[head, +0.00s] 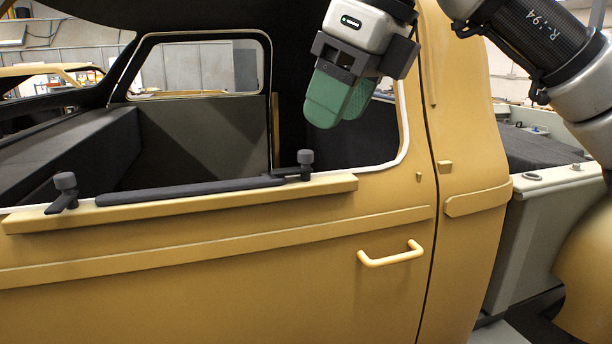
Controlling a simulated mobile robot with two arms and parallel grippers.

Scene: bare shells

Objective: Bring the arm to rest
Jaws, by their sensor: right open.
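My right arm (545,38) comes in from the upper right. Its gripper (338,103) hangs in front of the door's window opening, near its right side, with two green fingers pointing down. The fingers overlap in this view, with nothing seen between them. The gripper is open and empty, and appears apart from the door. My left gripper is not in view.
A yellow vehicle door (230,285) fills the front, with a yellow handle (390,254) at lower right. A dark padded bar (190,190) with two knobbed clamps lies along the window sill. A grey side box (540,225) stands at the right.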

